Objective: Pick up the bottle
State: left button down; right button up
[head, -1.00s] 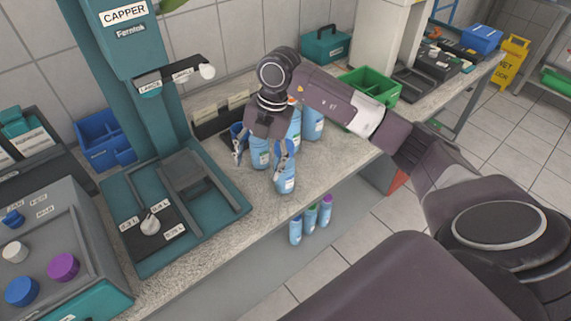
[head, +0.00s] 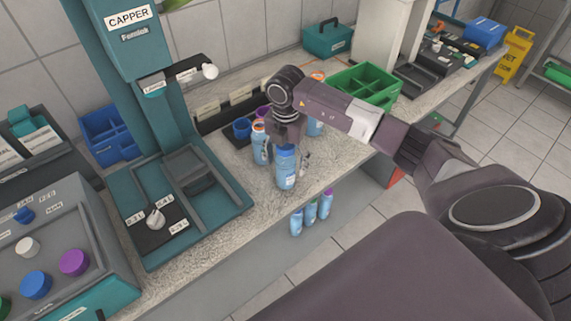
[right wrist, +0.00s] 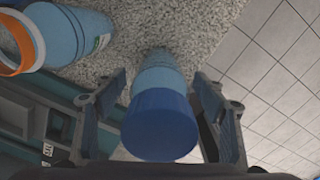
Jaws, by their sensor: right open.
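A light-blue bottle (head: 286,168) stands upright on the counter near its front edge. It also shows in the right wrist view with a dark-blue cap (right wrist: 160,125). My right gripper (head: 288,139) is directly above this bottle in the head view and hides its top. In the right wrist view the right gripper (right wrist: 162,88) is open, one finger on each side of the capped bottle, with gaps visible. A second blue bottle with an orange ring (head: 260,145) stands just behind and left; it also shows in the right wrist view (right wrist: 70,35). My left gripper is not in view.
The teal capper (head: 190,205) stands left of the bottles. Another blue bottle (head: 315,126) and a green crate (head: 365,82) are behind. Several bottles (head: 311,212) stand lower, below the counter's front edge.

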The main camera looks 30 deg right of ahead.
jog(key=c, duration=1.4)
jog(key=shift+c, duration=0.8)
jog(key=shift+w+r, duration=0.1)
